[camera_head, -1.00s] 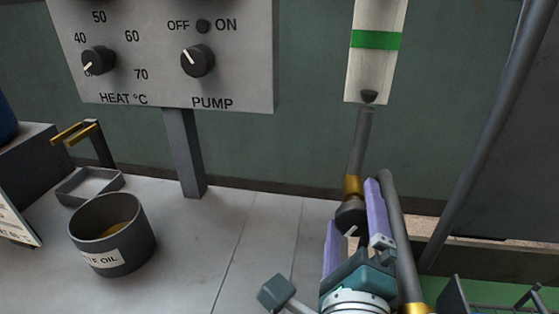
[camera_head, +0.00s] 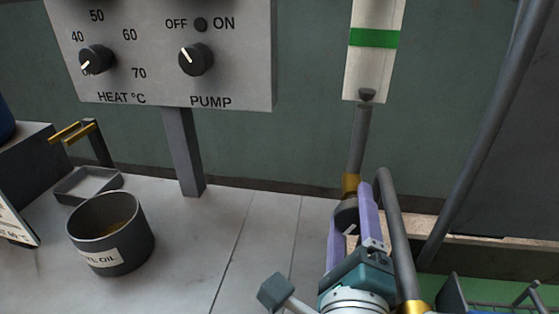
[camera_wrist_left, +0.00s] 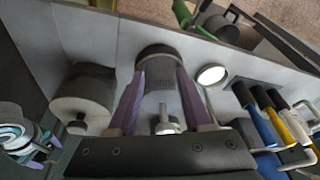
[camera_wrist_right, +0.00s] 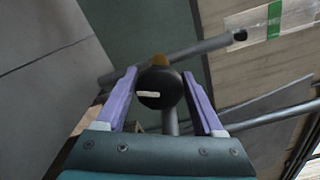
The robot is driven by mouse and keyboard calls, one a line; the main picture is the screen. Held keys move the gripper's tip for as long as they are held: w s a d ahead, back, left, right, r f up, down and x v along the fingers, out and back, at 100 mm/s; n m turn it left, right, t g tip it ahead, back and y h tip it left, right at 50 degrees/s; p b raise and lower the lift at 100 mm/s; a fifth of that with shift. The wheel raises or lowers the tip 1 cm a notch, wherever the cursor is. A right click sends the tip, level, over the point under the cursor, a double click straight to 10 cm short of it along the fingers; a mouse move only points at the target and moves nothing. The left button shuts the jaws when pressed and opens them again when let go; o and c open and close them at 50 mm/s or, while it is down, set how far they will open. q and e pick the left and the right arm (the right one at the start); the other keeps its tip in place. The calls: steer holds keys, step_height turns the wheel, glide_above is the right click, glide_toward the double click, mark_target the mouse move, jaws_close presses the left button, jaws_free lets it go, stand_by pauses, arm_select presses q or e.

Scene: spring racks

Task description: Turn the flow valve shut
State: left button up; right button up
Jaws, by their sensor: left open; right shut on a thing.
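The flow valve's dark round knob (camera_head: 346,216) sits on a grey pipe below a brass collar (camera_head: 350,185). My right gripper (camera_head: 352,210) has its two purple fingers on either side of the knob and is shut on it. In the right wrist view the knob (camera_wrist_right: 160,90) shows between the fingers, its white pointer mark lying nearly level across the picture. My left gripper (camera_wrist_left: 162,80) is seen only in its own wrist view, open, with a grey cylindrical container (camera_wrist_left: 160,57) beyond its fingertips.
Above the valve is a flow gauge (camera_head: 374,70) with a green band. A bent pipe (camera_head: 394,235) runs close to the right of my right gripper. A panel (camera_head: 235,75) with heat and pump knobs is at the upper left. An oil pot (camera_head: 110,240) stands at the lower left.

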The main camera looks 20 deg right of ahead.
arm_select(q)
steer(key=shift+f, duration=0.15)
step_height(320, 180, down, 3)
steer(key=b, duration=0.3)
steer(key=shift+d, duration=0.1)
arm_select(e)
steer(key=m, duration=0.3)
steer(key=shift+m, duration=0.4)
arm_select(q)
steer(key=shift+f+b, duration=0.9)
steer(key=shift+b, duration=0.1)
arm_select(e)
steer(key=shift+s+d+r+m, duration=0.1)
steer(key=shift+m, duration=1.4)
steer(key=shift+r, duration=0.1)
steer(key=o, duration=1.3)
steer(key=shift+o, duration=0.2)
